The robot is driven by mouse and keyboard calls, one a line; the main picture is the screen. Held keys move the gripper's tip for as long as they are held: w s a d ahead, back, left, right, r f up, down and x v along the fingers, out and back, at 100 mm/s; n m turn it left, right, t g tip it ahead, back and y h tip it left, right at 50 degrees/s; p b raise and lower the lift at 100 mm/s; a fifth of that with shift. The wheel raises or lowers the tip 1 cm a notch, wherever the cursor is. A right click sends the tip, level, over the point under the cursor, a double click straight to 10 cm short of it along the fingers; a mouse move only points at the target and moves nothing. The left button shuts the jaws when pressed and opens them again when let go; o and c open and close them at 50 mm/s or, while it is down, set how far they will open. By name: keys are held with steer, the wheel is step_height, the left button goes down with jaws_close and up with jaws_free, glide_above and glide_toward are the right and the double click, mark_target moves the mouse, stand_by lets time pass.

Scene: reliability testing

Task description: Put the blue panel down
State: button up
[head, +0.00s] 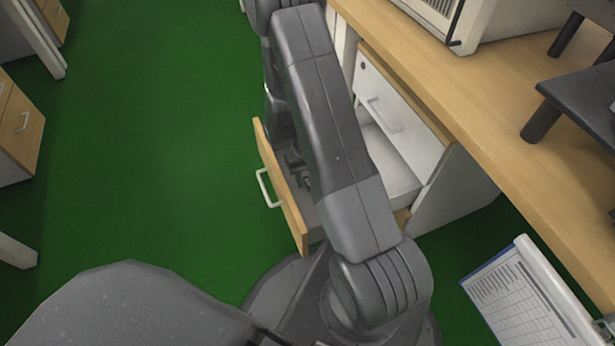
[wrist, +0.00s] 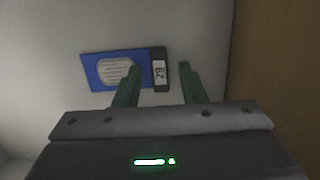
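The blue panel (wrist: 103,71) lies flat on a pale surface in the wrist view. It has a cream oval label and a dark end piece with a white tag (wrist: 159,71). My gripper (wrist: 160,67) is open. Its two green fingers stand apart, the left one over the panel's blue part and the right one just past the dark end. Gaps show between the fingers and the dark end. In the head view, my arm reaches down at the open drawer (head: 281,190) and hides most of its inside. The panel does not show there.
The drawer has a wooden front with a white handle (head: 267,188). A desk (head: 470,110) with a white-cased device (head: 500,20) stands to the right. A clipboard with a printed sheet (head: 520,305) is at lower right. Green floor (head: 150,150) is clear to the left.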

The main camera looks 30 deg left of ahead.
steer(key=shift+r, duration=0.1)
step_height(320, 180, up, 12)
steer(key=w+a+p, duration=0.1)
steer(key=p, duration=0.3)
steer(key=shift+a+p, duration=0.15)
steer(key=shift+p, duration=0.25)
steer(key=shift+o, duration=0.2)
steer(key=shift+w, duration=0.1)
